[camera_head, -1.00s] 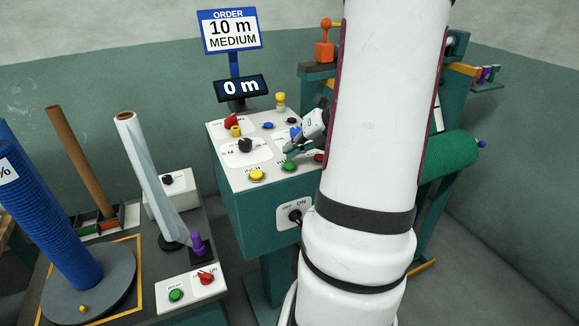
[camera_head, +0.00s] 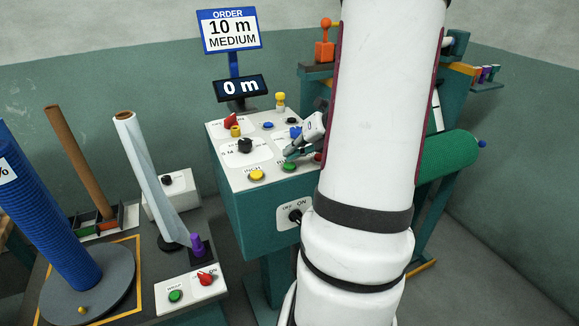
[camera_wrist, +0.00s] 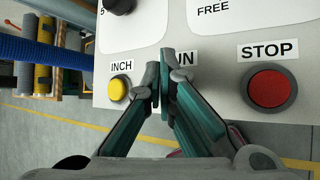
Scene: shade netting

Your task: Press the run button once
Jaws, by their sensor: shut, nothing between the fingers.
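The green run button (camera_head: 289,167) is on the front part of the control panel (camera_head: 232,183), between the yellow inch button (camera_head: 257,175) and the red stop button. In the wrist view, my gripper (camera_wrist: 160,82) is shut and empty, its fingertips covering the start of the RUN label and hiding the run button. The inch button (camera_wrist: 119,89) shows just left of the fingers and the stop button (camera_wrist: 269,88) to the right. In the head view, my gripper (camera_head: 290,153) is just above the run button; I cannot tell whether it touches it.
The display (camera_head: 241,88) reads 0 m under an order sign (camera_head: 231,31) for 10 m medium. A black knob (camera_head: 245,146) and a red switch (camera_head: 231,120) stand on the panel. My arm hides the panel's right side. A blue roll (camera_head: 45,210) stands at left.

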